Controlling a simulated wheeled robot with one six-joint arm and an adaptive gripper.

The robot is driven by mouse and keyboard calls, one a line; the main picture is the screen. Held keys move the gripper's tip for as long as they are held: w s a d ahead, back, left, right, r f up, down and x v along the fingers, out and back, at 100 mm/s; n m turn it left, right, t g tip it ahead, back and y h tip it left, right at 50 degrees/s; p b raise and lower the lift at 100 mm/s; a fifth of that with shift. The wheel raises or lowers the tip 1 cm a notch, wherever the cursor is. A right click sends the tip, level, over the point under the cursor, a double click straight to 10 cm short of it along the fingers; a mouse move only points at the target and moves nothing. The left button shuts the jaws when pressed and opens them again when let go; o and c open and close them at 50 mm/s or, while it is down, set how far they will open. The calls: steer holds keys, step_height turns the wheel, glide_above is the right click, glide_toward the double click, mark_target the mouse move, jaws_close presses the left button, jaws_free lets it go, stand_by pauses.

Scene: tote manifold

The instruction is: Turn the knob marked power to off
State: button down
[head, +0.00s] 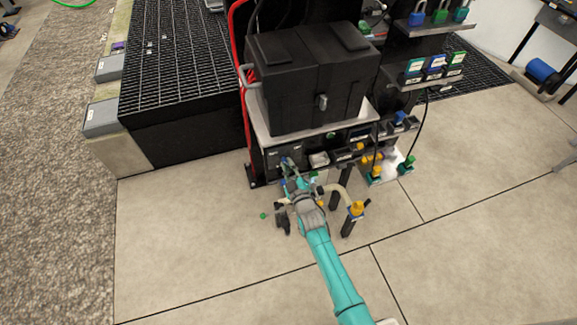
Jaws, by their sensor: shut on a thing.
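A dark control panel (271,158) sits under the shelf that carries a black tote. My teal arm reaches up from the bottom of the head view, and my gripper (288,169) is at the front of this panel, at its left part. My gripper is shut on a small knob there. The knob is mostly hidden by the fingers, and its marking and the way it points are too small to read.
The black tote (300,85) stands right above. A red pipe (241,95) runs up at the left. Yellow-handled valve fittings (356,209) and pipes stand close at the right. Padlocks (440,13) sit on a rack. The floor (190,250) in front is mostly clear.

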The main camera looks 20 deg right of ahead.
steer(key=shift+n, duration=0.9)
steer(key=c, duration=1.1)
jaws_free()
steer(key=shift+c, duration=0.2)
steer(key=s, duration=1.2)
